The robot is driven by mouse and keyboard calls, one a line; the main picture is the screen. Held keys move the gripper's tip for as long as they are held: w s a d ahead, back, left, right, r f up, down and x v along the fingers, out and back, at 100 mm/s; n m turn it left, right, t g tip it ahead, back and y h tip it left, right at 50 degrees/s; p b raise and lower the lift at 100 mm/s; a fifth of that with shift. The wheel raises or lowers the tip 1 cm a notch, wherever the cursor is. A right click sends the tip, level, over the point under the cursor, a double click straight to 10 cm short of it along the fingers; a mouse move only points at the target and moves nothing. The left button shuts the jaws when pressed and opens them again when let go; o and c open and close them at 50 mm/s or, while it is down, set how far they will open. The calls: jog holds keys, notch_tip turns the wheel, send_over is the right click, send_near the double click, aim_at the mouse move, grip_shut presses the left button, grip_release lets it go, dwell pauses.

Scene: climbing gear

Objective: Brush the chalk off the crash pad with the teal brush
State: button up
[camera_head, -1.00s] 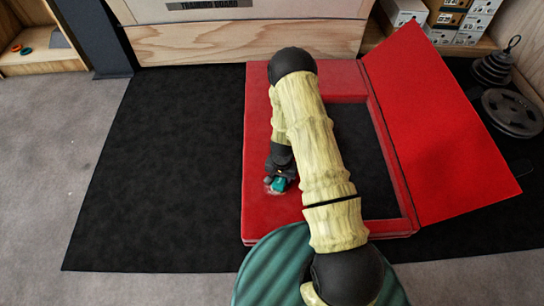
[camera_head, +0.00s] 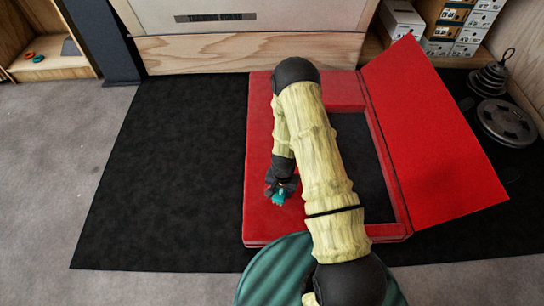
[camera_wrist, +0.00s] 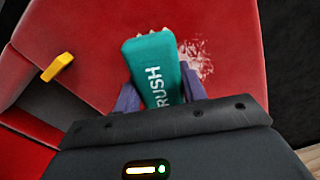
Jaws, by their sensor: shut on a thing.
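My gripper (camera_head: 280,190) is shut on the teal brush (camera_wrist: 153,68), which shows lettering in the wrist view. The brush also shows in the head view (camera_head: 279,197), low over the left part of the red crash pad (camera_head: 263,225). A whitish chalk patch (camera_wrist: 197,60) lies on the red pad just right of the brush in the wrist view. Pale bristle tips show at the brush's far end; I cannot tell whether they touch the pad. In the head view I cannot make out the chalk, and my arm hides part of the pad.
A yellow piece (camera_wrist: 57,66) lies on the pad left of the brush. The pad's red flap (camera_head: 425,140) slopes up at the right. Stacked weights (camera_head: 490,78) and a plate (camera_head: 507,122) stand farther right. The black mat (camera_head: 160,170) is clear at the left.

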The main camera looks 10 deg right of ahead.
notch_tip(320, 180, up, 4)
jog(key=p, duration=0.2)
jog(key=shift+w+f+p, duration=0.15)
jog(key=shift+f+p, duration=0.1)
jog(key=shift+p, duration=0.05)
jog(key=shift+a+r+p, duration=0.25)
jog(key=shift+r+p, duration=0.05)
jog(key=shift+r, duration=0.05)
jog(key=shift+d, duration=0.25)
jog(key=shift+s, duration=0.2)
jog(key=w+r+n+p, duration=0.2)
jog(key=r+n+p, duration=0.1)
jog(key=r, duration=1.1)
jog(key=w+r+n+p, duration=0.3)
jog(key=r+p, duration=0.3)
jog(key=r, duration=0.9)
jog(key=shift+d+r+p, duration=0.3)
jog(key=shift+w, duration=0.1)
